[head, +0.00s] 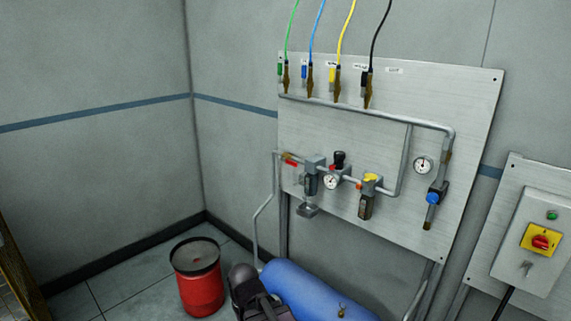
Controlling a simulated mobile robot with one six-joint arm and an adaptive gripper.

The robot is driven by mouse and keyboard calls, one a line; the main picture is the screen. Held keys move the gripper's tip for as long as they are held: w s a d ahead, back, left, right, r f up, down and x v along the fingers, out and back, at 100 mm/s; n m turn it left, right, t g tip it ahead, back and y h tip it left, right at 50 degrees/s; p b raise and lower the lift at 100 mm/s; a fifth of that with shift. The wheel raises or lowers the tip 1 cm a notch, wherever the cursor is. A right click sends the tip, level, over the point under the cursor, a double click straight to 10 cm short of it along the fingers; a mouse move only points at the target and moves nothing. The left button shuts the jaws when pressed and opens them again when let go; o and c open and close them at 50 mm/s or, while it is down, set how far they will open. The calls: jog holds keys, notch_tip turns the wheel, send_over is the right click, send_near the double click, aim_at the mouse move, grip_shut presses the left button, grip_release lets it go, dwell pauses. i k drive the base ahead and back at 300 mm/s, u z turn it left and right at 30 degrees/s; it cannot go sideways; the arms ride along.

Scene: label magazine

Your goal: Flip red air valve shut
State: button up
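The red air valve (290,159) is a small red lever at the left end of the pipe run on the grey wall panel (440,100). It sits just left of the grey filter unit (312,168), where the pipe bends down. The lever appears to lie roughly along the short horizontal pipe, though it is too small to be sure of its exact angle. Nothing touches or covers it. I cannot make out my gripper anywhere in the head view.
A blue tank (318,293) and a dark machine part (262,300) stand below the panel. A red drum (200,288) stands left on the floor. Gauges, a yellow-topped unit (370,180) and coloured hoses crowd the panel. A switch box (530,240) is at right.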

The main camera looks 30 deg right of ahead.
aim_at(287, 162)
jog(key=z, duration=0.35)
jog(key=i, duration=0.95)
jog(key=z, duration=0.4)
